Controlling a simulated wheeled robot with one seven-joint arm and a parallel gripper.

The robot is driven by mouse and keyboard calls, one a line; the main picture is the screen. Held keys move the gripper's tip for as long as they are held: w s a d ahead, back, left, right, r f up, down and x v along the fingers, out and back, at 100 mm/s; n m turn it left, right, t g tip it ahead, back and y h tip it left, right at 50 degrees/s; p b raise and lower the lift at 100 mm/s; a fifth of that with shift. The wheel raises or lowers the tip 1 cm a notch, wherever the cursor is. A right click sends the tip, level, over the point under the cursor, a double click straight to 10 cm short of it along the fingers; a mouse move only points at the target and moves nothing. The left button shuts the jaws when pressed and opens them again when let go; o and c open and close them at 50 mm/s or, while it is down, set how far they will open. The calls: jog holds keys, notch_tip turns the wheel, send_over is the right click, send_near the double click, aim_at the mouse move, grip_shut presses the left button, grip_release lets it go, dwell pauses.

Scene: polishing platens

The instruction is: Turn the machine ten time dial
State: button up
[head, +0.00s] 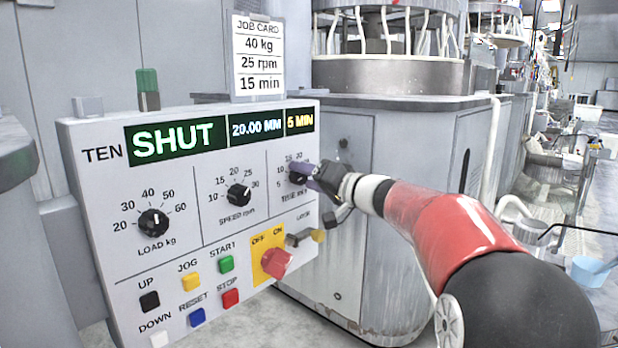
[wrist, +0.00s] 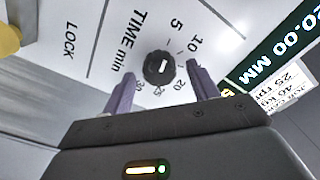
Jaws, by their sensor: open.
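The TIME min dial (head: 296,178) is a black knob at the right of the panel of machine TEN (head: 88,187). The small display (head: 300,120) reads 5 MIN. In the wrist view the dial (wrist: 158,75) shows a short white mark; I cannot tell its exact reading. My gripper (head: 307,172) is at the dial and partly hides it. In the wrist view my gripper (wrist: 161,74) is open, with one purple finger on each side of the dial and a gap visible on both sides.
The job card (head: 259,57) reads 40 kg, 25 rpm, 15 min. The load dial (head: 153,223) and speed dial (head: 239,195) are to the left. Below are several push buttons, a red OFF/ON switch (head: 277,263) and a yellow-tipped lock lever (head: 318,236).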

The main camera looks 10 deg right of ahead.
jog(key=c, duration=1)
jog(key=shift+m, duration=0.4)
jog(key=m+b, duration=0.1)
jog(key=m, duration=0.1)
jog(key=shift+f+m, duration=0.15)
jog(key=shift+m, duration=0.25)
jog(key=m, duration=0.4)
jog(key=shift+m+b, duration=0.3)
jog(key=shift+b, duration=0.05)
jog(key=m+p, duration=0.1)
jog(key=m, duration=0.3)
jog(key=shift+f+m+p, duration=0.1)
jog(key=shift+m+p, duration=0.35)
jog(key=shift+m, duration=1.25)
